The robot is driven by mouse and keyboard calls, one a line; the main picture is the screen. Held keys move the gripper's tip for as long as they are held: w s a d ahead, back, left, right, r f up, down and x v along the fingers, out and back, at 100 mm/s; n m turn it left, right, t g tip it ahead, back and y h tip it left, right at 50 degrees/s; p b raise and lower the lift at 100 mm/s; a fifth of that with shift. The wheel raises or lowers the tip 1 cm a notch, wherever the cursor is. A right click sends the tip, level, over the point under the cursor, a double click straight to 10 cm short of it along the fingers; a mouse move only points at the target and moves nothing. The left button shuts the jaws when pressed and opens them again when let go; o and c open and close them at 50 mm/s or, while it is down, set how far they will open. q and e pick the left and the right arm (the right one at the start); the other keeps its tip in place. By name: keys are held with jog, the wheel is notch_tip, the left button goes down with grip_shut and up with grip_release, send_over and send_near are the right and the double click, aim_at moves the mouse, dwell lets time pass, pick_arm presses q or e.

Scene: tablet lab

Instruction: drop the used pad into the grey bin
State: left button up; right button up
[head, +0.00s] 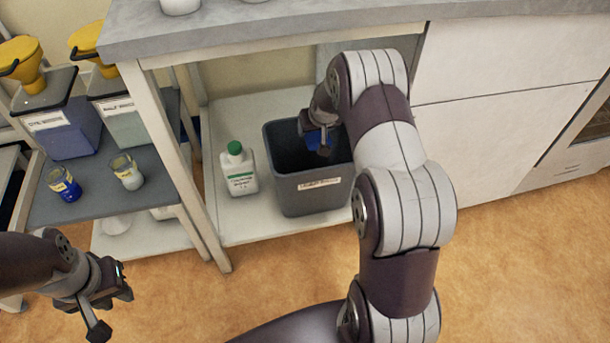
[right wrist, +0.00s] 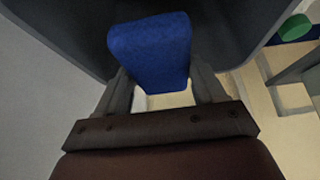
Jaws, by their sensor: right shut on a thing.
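The used pad (right wrist: 150,48) is a blue block held between the fingers of my right gripper (right wrist: 163,85) in the right wrist view. In the head view, my right gripper (head: 320,140) is over the opening of the grey bin (head: 312,192), with a bit of the blue pad (head: 313,138) showing. The bin's dark wall (right wrist: 225,30) is behind the pad in the right wrist view. My forearm hides the bin's right side. My left gripper (head: 108,305) is at the lower left over the floor, its fingers apart and nothing between them.
A white bottle with a green cap (head: 238,172) stands just left of the bin on the low shelf (head: 270,228). The bench top (head: 260,28) lies above the bin. A cart at left holds yellow-topped containers and small jars (head: 64,185).

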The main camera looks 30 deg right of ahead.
jog(key=shift+f, duration=0.75)
pick_arm(q)
jog(key=shift+f, duration=0.6)
pick_arm(e)
jog(key=shift+r, duration=0.1)
jog(key=o, duration=1.1)
pick_arm(q)
notch_tip(320, 180, up, 5)
jog(key=p, duration=0.4)
jog(key=shift+p, duration=0.4)
pick_arm(e)
jog(key=v, duration=1.2)
jog(key=shift+r, duration=0.3)
jog(key=shift+s, duration=0.15)
